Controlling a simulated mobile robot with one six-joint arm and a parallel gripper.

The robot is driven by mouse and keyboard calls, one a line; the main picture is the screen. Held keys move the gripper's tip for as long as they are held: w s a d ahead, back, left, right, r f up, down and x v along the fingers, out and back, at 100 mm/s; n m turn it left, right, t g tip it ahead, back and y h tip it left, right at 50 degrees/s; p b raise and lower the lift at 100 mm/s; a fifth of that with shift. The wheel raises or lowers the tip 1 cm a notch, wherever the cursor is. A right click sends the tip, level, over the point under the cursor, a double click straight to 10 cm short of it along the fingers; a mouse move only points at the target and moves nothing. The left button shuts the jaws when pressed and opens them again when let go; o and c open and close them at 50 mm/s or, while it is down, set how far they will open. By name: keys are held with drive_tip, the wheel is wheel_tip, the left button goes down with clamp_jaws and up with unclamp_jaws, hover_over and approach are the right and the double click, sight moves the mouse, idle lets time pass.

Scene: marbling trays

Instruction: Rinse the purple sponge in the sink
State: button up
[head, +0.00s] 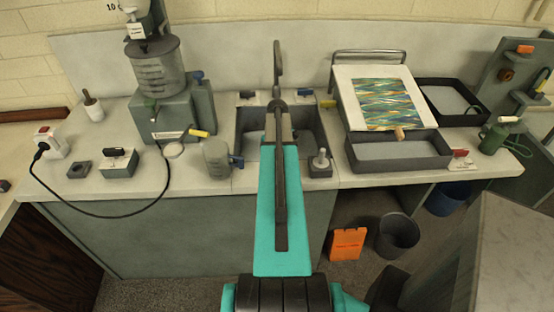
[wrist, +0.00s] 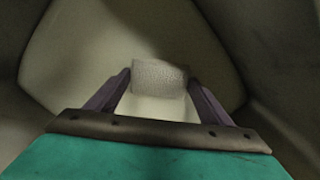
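In the wrist view, my gripper (wrist: 159,84) has its two dark purplish fingers on either side of a pale grey, rough-textured, sponge-like block (wrist: 159,76). The fingertips appear to touch its sides. The block looks grey here, and I see no clear purple on it. Pale and dark surfaces lie around and beyond it. In the head view, my arm reaches over the dark grey sink (head: 316,122) in the middle of the counter.
A grey machine (head: 170,110) stands left of the sink, with a grey jug (head: 216,160) nearer. A small knobbed item (head: 320,163) sits at the sink's front right corner. A shallow tray (head: 398,152) and a board with a marbled sheet (head: 384,102) are to the right.

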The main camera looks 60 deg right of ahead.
drive_tip(key=shift+c, duration=0.8)
wheel_tip(320, 180, up, 17)
drive_tip(key=p, duration=0.9)
drive_tip(key=shift+r, duration=0.15)
idle(1.2)
idle(1.7)
drive_tip(key=shift+r+p, duration=0.65)
drive_tip(key=shift+r, duration=1.85)
drive_tip(key=shift+f, duration=0.2)
